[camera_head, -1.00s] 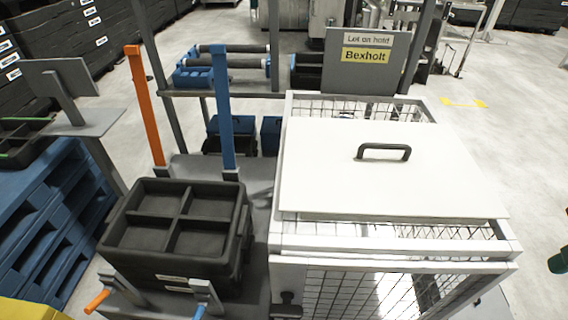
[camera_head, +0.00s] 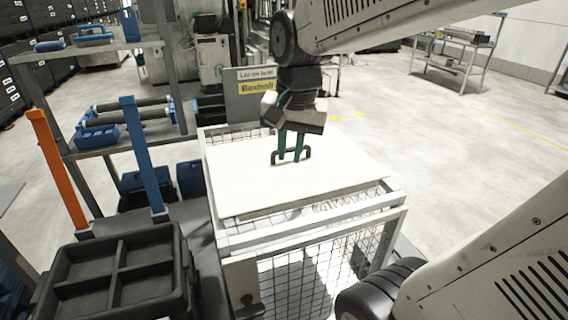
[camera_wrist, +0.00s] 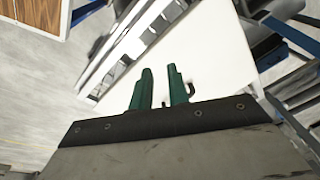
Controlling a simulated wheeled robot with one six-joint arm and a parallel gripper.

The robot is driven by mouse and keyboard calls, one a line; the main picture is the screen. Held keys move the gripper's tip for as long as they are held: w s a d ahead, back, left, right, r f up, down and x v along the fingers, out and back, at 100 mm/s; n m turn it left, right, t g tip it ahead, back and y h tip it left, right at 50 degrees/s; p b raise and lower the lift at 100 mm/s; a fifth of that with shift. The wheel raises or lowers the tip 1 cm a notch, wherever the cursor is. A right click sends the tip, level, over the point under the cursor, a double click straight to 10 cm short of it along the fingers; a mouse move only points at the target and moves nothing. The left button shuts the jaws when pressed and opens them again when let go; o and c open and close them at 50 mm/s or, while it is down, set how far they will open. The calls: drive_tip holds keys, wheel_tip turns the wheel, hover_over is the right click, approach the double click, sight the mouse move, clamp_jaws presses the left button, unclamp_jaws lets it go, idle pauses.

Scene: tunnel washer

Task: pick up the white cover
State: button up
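The white cover (camera_head: 240,178) is a flat panel lying on top of a wire-mesh cage (camera_head: 228,238). It also shows as a pale sheet in the wrist view (camera_wrist: 205,45). Its dark handle (camera_head: 307,153) stands near the middle of the panel. My gripper (camera_head: 290,158) points down at the handle, with its two green fingers apart and overlapping the bar in the head view. In the wrist view the fingers (camera_wrist: 158,75) show a gap, and a dark piece of the handle (camera_wrist: 192,89) shows beside the right finger. Whether the fingers touch the bar is unclear.
A black divided crate (camera_head: 118,275) stands left of the cage. An orange post (camera_head: 57,170) and a blue post (camera_head: 143,155) rise behind it. A grey sign (camera_head: 250,82) stands behind the cover. Open floor (camera_head: 460,150) lies to the right.

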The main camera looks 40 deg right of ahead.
drive_tip(key=w+d+f+m, duration=0.2)
drive_tip(key=w+d+m, duration=0.4)
drive_tip(key=w, duration=0.2)
drive_tip(key=m, duration=0.6)
hover_over(292, 149)
drive_tip(key=s, duration=0.1)
wheel_tip(292, 149, down, 3)
drive_tip(key=f, duration=0.2)
drive_tip(key=w+f, duration=0.1)
drive_tip(key=f, duration=0.4)
drive_tip(key=shift+w+f, duration=0.35)
drive_tip(key=shift+d, duration=0.1)
drive_tip(key=shift+c, duration=0.4)
drive_tip(key=shift+d, duration=0.1)
clamp_jaws()
